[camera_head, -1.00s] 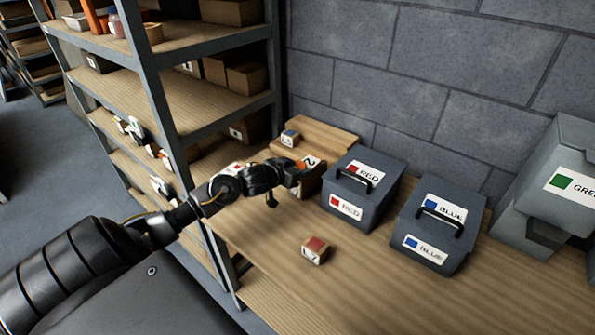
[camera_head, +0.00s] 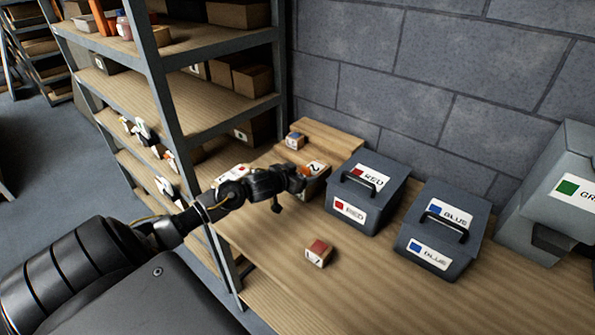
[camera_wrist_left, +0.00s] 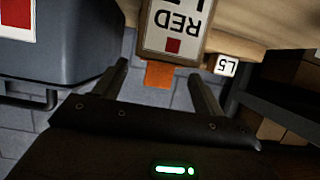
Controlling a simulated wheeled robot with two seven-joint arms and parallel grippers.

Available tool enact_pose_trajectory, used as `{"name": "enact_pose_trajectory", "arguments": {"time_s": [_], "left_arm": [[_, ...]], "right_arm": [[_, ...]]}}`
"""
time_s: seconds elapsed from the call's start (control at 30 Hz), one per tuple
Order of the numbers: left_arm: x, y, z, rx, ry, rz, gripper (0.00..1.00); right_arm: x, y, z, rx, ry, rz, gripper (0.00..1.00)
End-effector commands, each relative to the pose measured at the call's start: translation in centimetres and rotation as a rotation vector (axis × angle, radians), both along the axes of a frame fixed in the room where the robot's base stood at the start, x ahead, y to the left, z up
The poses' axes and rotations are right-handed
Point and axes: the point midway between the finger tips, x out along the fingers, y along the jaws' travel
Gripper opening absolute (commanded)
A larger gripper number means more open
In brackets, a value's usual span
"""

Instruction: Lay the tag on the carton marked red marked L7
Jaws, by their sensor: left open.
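An orange tag (camera_wrist_left: 159,75) shows between my left gripper's fingers in the wrist view, at the edge of a carton labelled RED (camera_wrist_left: 172,28). I cannot tell whether it rests on the carton. The label's second line is cut off; only an L is partly legible. In the head view this carton (camera_head: 316,178) stands left of the red bin, with an orange patch on top, partly hidden by my gripper. My left gripper (camera_head: 300,181) is open beside it; its fingers (camera_wrist_left: 160,69) are spread around the tag. My right gripper is out of view.
A dark bin labelled RED (camera_head: 365,203) and one labelled BLUE (camera_head: 442,238) stand to the right, a green-labelled bin (camera_head: 553,205) beyond. A small red-topped block (camera_head: 319,252) lies in front. Shelving (camera_head: 160,120) rises at left.

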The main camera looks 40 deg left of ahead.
Motion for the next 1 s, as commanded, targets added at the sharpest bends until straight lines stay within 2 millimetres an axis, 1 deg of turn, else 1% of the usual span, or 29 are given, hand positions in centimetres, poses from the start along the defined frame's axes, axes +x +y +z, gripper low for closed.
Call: {"name": "enact_pose_trajectory", "arguments": {"time_s": [0.07,0.17,0.4,0.5,0.6,0.8,1.0], "left_arm": [[-0.4,0.0,0.3,0.003,-0.001,-0.001,0.7],[-1.9,0.0,0.8,0.003,0.0,-0.001,0.7],[-6.7,-0.1,2.7,0.002,0.002,-0.002,0.7],[-8.4,-0.2,3.4,0.003,0.003,-0.002,0.7],[-9.6,-0.2,4.0,0.001,0.002,-0.002,0.7],[-10.9,-0.2,4.6,0.001,0.0,0.0,0.7],[-11.1,-0.2,4.8,0.0,0.0,0.0,0.7]], "right_arm": [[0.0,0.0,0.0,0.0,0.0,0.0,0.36],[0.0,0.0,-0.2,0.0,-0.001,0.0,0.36],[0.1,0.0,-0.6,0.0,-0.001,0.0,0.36],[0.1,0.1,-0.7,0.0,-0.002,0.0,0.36],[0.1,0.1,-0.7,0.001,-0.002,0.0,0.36],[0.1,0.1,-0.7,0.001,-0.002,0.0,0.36],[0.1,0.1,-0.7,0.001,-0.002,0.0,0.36]]}}
